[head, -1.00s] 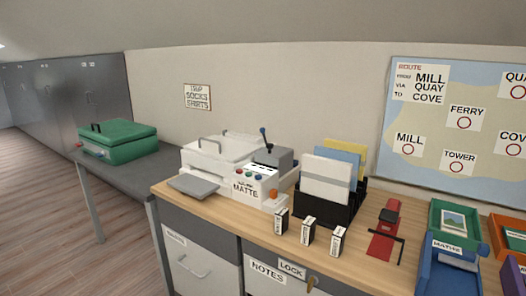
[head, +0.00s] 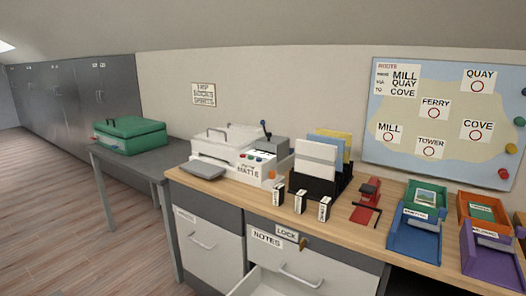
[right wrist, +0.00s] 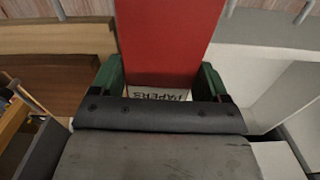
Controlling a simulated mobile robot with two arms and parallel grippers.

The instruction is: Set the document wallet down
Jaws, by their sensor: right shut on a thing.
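The document wallet (right wrist: 170,35) is red and shows in the right wrist view, with a pale label reading PAPERS near the gripper. My right gripper (right wrist: 160,84) is shut on it, with a green finger at each side. The wallet runs out of the top of that view, so its far end is hidden. Neither gripper nor the wallet shows in the head view.
The wooden desk top (head: 350,232) holds a printer (head: 225,155), a black file rack (head: 318,186), a red stapler-like tool (head: 367,203) and several coloured trays. A green case (head: 130,136) sits on the grey side table (head: 172,155). A pale drawer-like part (head: 255,284) juts out below.

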